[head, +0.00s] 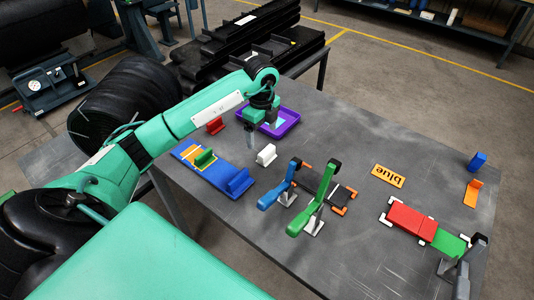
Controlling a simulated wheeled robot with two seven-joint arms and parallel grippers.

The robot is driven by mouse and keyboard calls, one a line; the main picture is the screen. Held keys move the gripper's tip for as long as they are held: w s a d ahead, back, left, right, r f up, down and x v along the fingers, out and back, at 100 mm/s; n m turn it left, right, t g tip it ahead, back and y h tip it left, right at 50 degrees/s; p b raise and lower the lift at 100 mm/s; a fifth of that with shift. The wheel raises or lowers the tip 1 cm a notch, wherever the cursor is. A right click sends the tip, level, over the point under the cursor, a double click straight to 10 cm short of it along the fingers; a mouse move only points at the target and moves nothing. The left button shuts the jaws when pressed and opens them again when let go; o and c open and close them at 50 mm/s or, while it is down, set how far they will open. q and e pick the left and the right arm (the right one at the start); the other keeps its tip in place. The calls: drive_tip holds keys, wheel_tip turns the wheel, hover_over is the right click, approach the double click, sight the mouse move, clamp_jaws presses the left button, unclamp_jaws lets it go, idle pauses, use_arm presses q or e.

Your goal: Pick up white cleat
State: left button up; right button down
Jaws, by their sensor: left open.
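The white cleat (266,154) is a small white block with an upright part, standing on the dark grey table. My left gripper (263,132) is open above the table, just behind the cleat in the head view, with its fingers pointing down. It looks empty and apart from the cleat. One finger is near the front edge of the purple tray, the other in front of it. My right gripper is not in view.
A purple tray (287,127) lies behind the gripper. Left are a red cleat (215,126) and a blue-orange board (195,165) bearing green and blue cleats. Blue (276,191) and green (316,200) handled clamps stand right. A red-green strip (410,220) lies farther right.

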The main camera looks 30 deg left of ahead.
sight(266, 150)
use_arm(q)
drive_tip(key=f, duration=0.3)
drive_tip(key=shift+w, duration=0.2)
drive_tip(key=shift+f, duration=0.25)
drive_tip(key=shift+w+d+f+p, duration=0.1)
drive_tip(key=shift+d+f+p, duration=0.15)
drive_tip(key=shift+f+p, duration=0.35)
drive_tip(key=shift+w+d+f+p, duration=0.1)
drive_tip(key=shift+d+f+p, duration=0.1)
drive_tip(key=shift+f+p, duration=0.3)
wheel_tip(266, 150, down, 2)
drive_tip(key=shift+w+f, duration=0.15)
drive_tip(key=shift+f, duration=0.35)
drive_tip(key=shift+c, duration=0.6)
drive_tip(key=c, duration=1)
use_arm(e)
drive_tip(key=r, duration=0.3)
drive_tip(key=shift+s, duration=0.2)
